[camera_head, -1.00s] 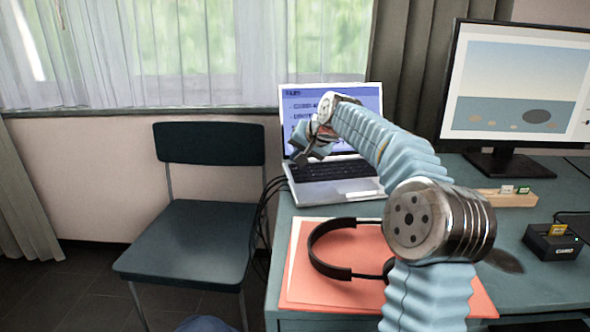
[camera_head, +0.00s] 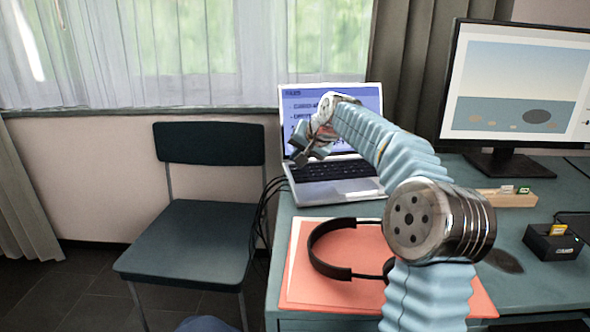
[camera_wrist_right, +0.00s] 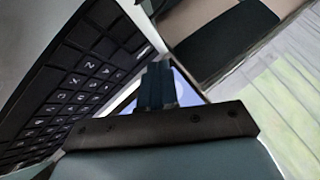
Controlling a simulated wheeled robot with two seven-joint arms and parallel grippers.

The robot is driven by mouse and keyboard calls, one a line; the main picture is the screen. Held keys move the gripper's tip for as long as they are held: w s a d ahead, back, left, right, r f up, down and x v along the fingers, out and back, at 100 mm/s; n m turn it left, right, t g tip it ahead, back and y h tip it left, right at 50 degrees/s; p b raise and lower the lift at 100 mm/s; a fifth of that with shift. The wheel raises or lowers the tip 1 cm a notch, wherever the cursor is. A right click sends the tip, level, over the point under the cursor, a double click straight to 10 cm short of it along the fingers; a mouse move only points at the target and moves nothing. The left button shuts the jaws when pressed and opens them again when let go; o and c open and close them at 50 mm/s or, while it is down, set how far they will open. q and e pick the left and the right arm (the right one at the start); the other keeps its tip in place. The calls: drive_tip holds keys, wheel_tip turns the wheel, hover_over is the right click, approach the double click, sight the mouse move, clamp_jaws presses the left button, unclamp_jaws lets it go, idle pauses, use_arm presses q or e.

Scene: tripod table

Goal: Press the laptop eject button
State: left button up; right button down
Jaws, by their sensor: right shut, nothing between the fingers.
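The open laptop (camera_head: 345,190) stands on the desk's back left part, its screen (camera_head: 362,100) lit with a list of text lines. My right gripper (camera_head: 299,159) is shut and empty at the laptop's left side, by the left end of the keyboard. In the right wrist view the shut fingers (camera_wrist_right: 158,84) show beside the keyboard (camera_wrist_right: 70,75), near the laptop's edge. Whether they touch the laptop I cannot tell. The eject button cannot be made out in either view. My left gripper is not in view.
Headphones (camera_head: 330,270) lie on an orange folder (camera_head: 355,292) in front of the laptop. A monitor (camera_head: 520,90), a wooden card holder (camera_head: 510,199) and a black card reader (camera_head: 552,242) are on the right. A dark chair (camera_head: 195,240) stands left of the desk, with cables between.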

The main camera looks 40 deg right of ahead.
sight(298, 170)
drive_tip(key=shift+f, duration=0.45)
drive_tip(key=shift+f+b, duration=0.3)
drive_tip(key=shift+b, duration=0.2)
idle(0.4)
drive_tip(key=shift+r, duration=0.1)
drive_tip(key=shift+r+p, duration=0.65)
drive_tip(key=shift+p, duration=0.15)
drive_tip(key=shift+r, duration=0.1)
wheel_tip(298, 170, up, 5)
drive_tip(key=p, duration=0.5)
idle(0.7)
